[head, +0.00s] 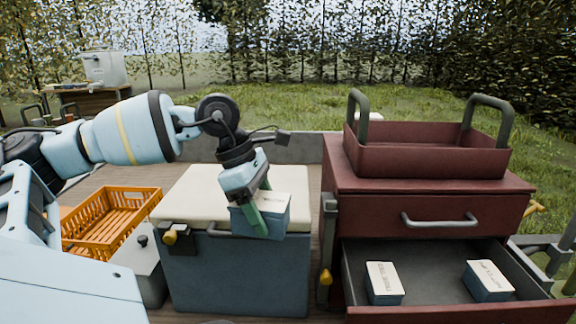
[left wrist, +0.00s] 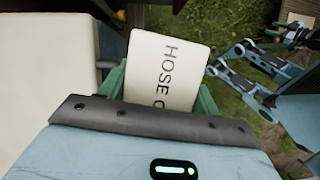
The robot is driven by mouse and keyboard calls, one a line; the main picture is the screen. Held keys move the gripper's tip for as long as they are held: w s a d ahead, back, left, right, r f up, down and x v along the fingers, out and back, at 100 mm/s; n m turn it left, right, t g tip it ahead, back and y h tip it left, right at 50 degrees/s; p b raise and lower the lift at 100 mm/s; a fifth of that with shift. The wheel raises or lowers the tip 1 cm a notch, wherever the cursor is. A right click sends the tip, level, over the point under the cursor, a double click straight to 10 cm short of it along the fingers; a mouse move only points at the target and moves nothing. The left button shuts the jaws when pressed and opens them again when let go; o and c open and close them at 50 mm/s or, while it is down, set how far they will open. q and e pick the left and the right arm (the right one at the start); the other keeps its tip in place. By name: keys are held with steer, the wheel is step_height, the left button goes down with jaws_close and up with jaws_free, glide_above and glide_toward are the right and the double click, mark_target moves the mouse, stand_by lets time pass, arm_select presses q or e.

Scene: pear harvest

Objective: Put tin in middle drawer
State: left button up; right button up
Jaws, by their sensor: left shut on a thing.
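My left gripper (head: 261,210) is shut on a blue tin with a white lid (head: 276,216). The tin is held in front of the cream-topped blue box, left of the red cabinet (head: 425,180). In the left wrist view the tin's lid (left wrist: 165,72) reads "HOSE C", the rest cut off, between the green fingers. An open drawer (head: 425,262) with a grey inside is pulled out below a shut drawer with a metal handle (head: 440,221). The cabinet's bottom is out of frame.
Two similar tins lie in the open drawer, one at left (head: 384,283) and one at right (head: 488,281), with bare floor between. A red tray with handles (head: 430,160) stands on the cabinet. The blue box (head: 235,270) and an orange crate (head: 112,215) are at left.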

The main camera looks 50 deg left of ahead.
steer(key=f+b, duration=0.4)
steer(key=shift+s+a+f, duration=0.1)
steer(key=shift+s+f, duration=0.05)
steer(key=shift+s, duration=0.2)
steer(key=shift+c, duration=0.7)
arm_select(q)
steer(key=w+d+f+m+g+y, duration=0.1)
steer(key=d+f+m+g, duration=0.2)
steer(key=d+f+m, duration=0.3)
steer(key=w+d+f+m+g+y, duration=0.1)
steer(key=d+f+m+g, duration=0.3)
steer(key=d+m, duration=1.2)
step_height(320, 180, down, 2)
steer(key=m+y, duration=0.1)
steer(key=m, duration=0.3)
steer(key=shift+d+f, duration=0.2)
steer(key=shift+d, duration=0.15)
arm_select(e)
steer(key=shift+c, duration=0.3)
